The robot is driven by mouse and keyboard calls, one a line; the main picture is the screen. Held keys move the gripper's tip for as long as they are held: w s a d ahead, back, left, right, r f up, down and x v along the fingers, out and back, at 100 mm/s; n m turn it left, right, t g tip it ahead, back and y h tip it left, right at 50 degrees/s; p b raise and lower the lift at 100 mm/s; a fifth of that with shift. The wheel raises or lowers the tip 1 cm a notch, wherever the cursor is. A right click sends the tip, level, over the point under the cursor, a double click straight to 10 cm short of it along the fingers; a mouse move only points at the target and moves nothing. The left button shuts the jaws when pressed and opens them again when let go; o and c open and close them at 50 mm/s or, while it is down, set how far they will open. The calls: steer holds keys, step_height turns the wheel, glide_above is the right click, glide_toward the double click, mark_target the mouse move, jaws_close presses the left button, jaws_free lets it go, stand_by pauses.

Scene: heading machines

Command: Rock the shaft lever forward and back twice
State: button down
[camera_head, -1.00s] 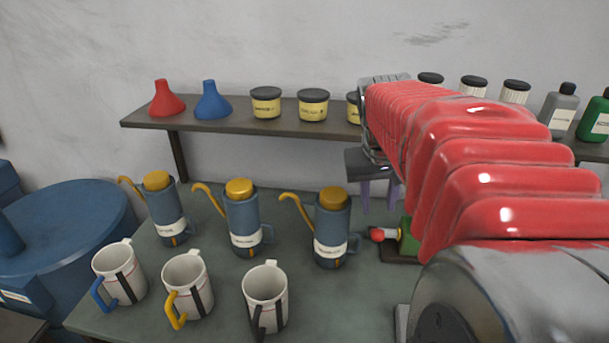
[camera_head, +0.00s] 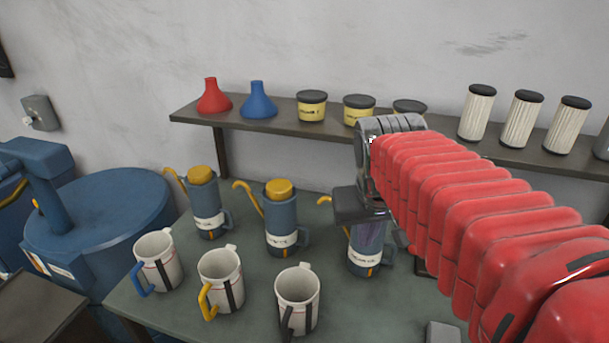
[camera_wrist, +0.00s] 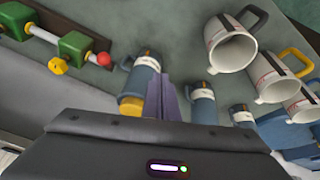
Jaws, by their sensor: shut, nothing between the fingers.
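The shaft assembly shows at the top left of the wrist view: green blocks (camera_wrist: 72,45) carry a pale shaft (camera_wrist: 44,36) with a red ball (camera_wrist: 104,59) at its end and a yellow knob (camera_wrist: 58,66) on a stub. I cannot tell which part is the lever. In the head view my arm hides this assembly. My gripper (camera_wrist: 160,97) has its purple fingers shut and empty, apart from the shaft and to its right in the wrist view. In the head view my gripper (camera_head: 371,240) hangs in front of the right-hand blue oil can (camera_head: 366,262).
Blue oil cans (camera_head: 286,236) with yellow spouts and white mugs (camera_head: 297,300) stand on the green bench (camera_head: 250,326). A shelf (camera_head: 285,130) behind holds funnels, yellow tins and white filters. A blue machine (camera_head: 95,215) stands at left.

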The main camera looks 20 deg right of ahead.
steer(key=s+a+f+n+t+y, duration=0.1)
steer(key=s+a+f, duration=0.1)
steer(key=a, duration=0.5)
steer(key=s+a+f+n+t+y, duration=0.1)
steer(key=s+a+f+n, duration=0.1)
steer(key=a, duration=0.4)
steer(key=shift+s+a, duration=0.35)
steer(key=shift+s, duration=0.5)
steer(key=shift+d, duration=0.1)
